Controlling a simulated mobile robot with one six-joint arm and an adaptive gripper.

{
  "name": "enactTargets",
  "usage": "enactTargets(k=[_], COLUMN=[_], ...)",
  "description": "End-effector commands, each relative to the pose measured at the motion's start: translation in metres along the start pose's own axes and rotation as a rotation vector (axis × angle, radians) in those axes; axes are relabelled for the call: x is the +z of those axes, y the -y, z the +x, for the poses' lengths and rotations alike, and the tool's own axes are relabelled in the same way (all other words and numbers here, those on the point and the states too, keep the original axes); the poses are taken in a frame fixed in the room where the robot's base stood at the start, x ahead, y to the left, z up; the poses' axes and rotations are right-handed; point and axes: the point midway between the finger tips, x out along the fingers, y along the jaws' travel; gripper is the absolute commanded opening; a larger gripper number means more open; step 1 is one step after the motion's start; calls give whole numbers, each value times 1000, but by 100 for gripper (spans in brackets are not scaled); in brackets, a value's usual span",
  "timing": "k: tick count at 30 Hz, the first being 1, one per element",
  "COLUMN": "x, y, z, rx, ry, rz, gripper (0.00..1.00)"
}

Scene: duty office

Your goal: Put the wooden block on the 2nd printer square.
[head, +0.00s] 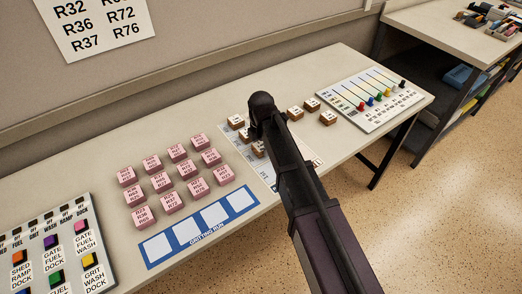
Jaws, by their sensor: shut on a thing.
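Several small wooden blocks with white labelled tops stand on the table in the head view. One wooden block (236,121) is just left of my gripper (260,122), another (258,149) is partly hidden below it, and three more (312,104) are to its right. My gripper is seen from above over a pale printed sheet (247,158). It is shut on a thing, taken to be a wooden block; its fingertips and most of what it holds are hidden. My arm covers much of the sheet, and I cannot make out which square is the 2nd printer square.
Rows of pink labelled blocks (171,201) stand left of the sheet, behind a blue strip with white squares (245,196). A board with coloured buttons (98,277) is at the lower left. A slider board (349,85) lies at the right end. A second table (437,30) stands beyond.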

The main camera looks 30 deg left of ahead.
Motion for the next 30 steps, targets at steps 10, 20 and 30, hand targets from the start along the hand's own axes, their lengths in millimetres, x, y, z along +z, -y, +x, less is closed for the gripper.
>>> enactTargets(k=[10, 20, 30], x=[0, 0, 0], y=[0, 0, 0], z=[3, 6, 6], rx=[0, 0, 0], ry=[0, 0, 0], rz=[0, 0, 0], gripper=[23, 91, 100])
